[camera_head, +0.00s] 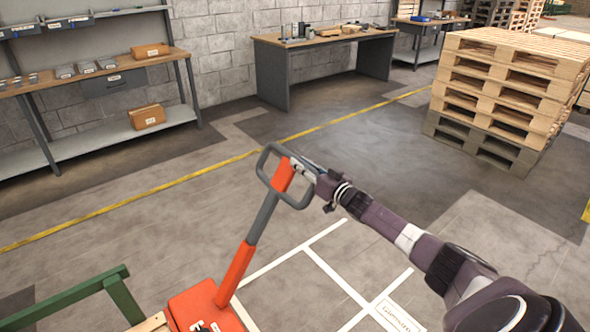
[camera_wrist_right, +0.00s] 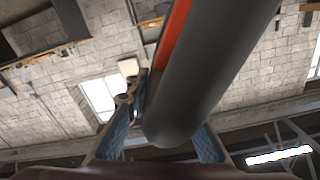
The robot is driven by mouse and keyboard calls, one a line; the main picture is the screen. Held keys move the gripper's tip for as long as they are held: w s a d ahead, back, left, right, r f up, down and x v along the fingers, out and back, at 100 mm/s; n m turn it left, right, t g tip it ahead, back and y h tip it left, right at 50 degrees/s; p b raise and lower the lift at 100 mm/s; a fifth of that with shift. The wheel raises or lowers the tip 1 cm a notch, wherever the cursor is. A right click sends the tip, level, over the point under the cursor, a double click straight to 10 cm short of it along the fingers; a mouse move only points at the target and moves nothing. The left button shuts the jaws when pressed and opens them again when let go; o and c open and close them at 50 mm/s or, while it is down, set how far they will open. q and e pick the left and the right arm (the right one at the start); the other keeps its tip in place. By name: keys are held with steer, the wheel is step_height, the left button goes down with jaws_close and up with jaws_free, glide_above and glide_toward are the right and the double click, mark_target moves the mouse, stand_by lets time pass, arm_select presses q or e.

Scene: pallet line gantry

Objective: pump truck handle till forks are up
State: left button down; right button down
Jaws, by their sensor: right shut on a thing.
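The truck handle (camera_head: 264,214) is orange and grey with a dark loop grip at its top. It leans up from the orange pallet truck body (camera_head: 203,307) at the bottom of the head view. My right gripper (camera_head: 303,166) comes in from the right and is shut on the right side of the loop. In the right wrist view, a dark grey bar of the handle (camera_wrist_right: 205,75) runs between the two blue finger pads of my gripper (camera_wrist_right: 165,142). The forks are not visible in either view. My left gripper is not in view.
A green frame (camera_head: 121,296) stands at the lower left beside the truck. A stack of wooden pallets (camera_head: 505,95) is at the right. A workbench (camera_head: 325,62) and a shelf bench (camera_head: 95,95) line the wall. The floor between is clear.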

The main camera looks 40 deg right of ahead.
steer(key=shift+d+f, duration=0.45)
steer(key=shift+f, duration=0.05)
